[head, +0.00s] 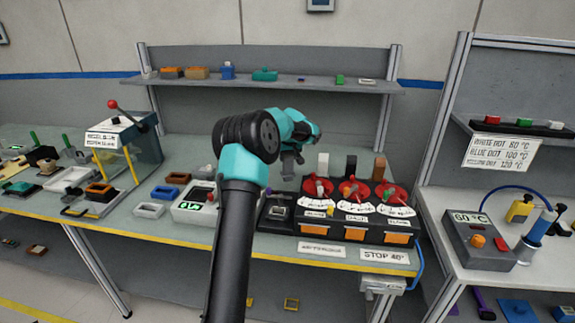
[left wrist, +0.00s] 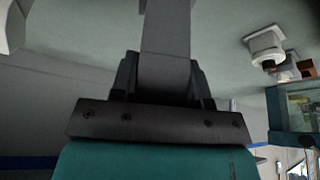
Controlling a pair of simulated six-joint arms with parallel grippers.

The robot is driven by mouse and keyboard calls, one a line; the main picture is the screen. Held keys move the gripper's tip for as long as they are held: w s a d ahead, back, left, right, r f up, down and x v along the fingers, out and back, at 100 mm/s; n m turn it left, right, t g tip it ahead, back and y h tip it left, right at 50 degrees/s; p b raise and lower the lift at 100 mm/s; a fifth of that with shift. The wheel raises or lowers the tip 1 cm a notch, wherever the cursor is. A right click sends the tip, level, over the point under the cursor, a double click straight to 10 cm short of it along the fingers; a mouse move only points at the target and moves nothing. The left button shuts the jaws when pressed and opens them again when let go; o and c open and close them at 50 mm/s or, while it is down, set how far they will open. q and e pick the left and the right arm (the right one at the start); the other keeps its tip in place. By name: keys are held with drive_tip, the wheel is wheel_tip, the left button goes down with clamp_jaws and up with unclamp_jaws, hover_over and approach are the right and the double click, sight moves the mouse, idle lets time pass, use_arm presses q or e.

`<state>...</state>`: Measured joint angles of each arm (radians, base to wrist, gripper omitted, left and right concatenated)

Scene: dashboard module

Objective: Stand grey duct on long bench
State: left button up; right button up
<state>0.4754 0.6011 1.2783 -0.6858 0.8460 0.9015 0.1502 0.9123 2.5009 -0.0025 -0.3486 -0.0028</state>
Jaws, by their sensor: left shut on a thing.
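My left gripper (head: 291,160) is over the middle of the long bench (head: 190,150), its arm reaching up from the lower front. In the left wrist view my left gripper (left wrist: 163,78) is shut on the grey duct (left wrist: 165,35), a plain grey block extending beyond the fingers. In the head view the duct is mostly hidden by the gripper, and I cannot tell whether it touches the bench. My right gripper is not in view.
Red round dials (head: 353,192) on a dark panel stand to the right of my gripper. A scale with a green display (head: 193,209) and small trays are to its left. A shelf (head: 300,85) with small parts runs behind. A clear patch of bench lies behind the gripper.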

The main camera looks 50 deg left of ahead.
sight(288, 163)
use_arm(q)
drive_tip(key=shift+f, duration=1.85)
drive_tip(key=o, duration=0.9)
drive_tip(key=shift+f, duration=0.15)
drive_tip(key=shift+o, duration=0.2)
drive_tip(key=v, duration=1.2)
